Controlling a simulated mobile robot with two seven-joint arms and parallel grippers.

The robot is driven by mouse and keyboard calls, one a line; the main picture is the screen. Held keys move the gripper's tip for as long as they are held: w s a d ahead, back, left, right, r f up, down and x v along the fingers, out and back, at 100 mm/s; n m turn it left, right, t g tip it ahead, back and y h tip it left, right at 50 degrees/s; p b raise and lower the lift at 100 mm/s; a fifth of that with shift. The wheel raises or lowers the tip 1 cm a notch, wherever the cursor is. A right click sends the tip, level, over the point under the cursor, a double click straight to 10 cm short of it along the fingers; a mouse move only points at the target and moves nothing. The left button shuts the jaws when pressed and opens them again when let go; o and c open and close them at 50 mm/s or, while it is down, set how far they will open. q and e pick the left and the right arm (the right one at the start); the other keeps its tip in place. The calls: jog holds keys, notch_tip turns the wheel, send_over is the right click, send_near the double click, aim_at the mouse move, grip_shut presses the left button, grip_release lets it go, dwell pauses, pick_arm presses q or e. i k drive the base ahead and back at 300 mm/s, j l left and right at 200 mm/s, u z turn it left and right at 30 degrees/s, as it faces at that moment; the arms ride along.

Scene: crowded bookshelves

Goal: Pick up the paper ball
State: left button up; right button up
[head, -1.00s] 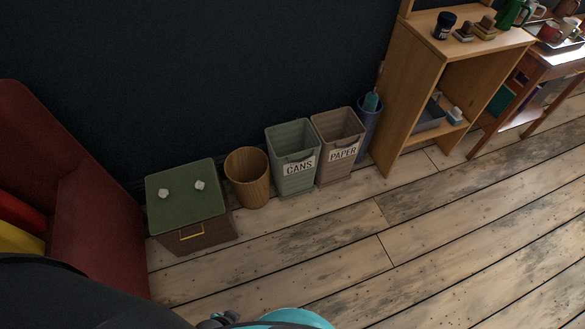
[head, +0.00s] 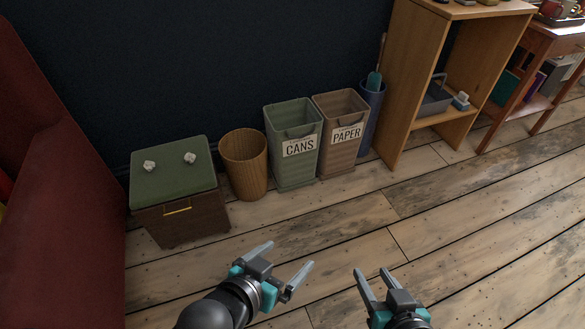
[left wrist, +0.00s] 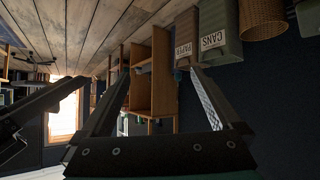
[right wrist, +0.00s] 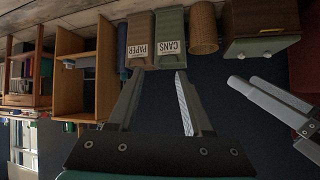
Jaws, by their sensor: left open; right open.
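Two small white crumpled paper balls lie on the green cushioned lid of a brown storage box (head: 180,219) in the head view. One paper ball (head: 149,166) is at the left of the lid, the other paper ball (head: 190,158) is to its right. My left gripper (head: 287,262) is open and empty, in front of the box and to its right, over the floor. My right gripper (head: 372,278) is open and empty, further right over the floor. The left wrist view shows open fingers (left wrist: 160,90) with nothing between them. The right wrist view shows the same for the right fingers (right wrist: 157,88).
A round wooden bin (head: 245,170), a green CANS bin (head: 293,160), a brown PAPER bin (head: 342,150) and a blue bin (head: 370,115) line the dark wall. A red armchair (head: 60,200) stands left of the box. A wooden shelf (head: 400,90) stands right. The floor in front is clear.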

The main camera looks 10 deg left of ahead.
aim_at(190, 157)
jog(key=u, duration=1.3)
jog(key=i+l, duration=0.15)
jog(key=i, duration=0.35)
jog(key=i+l, duration=0.1)
jog(key=i, duration=0.4)
jog(key=i+l+z, duration=0.1)
jog(key=i, duration=0.45)
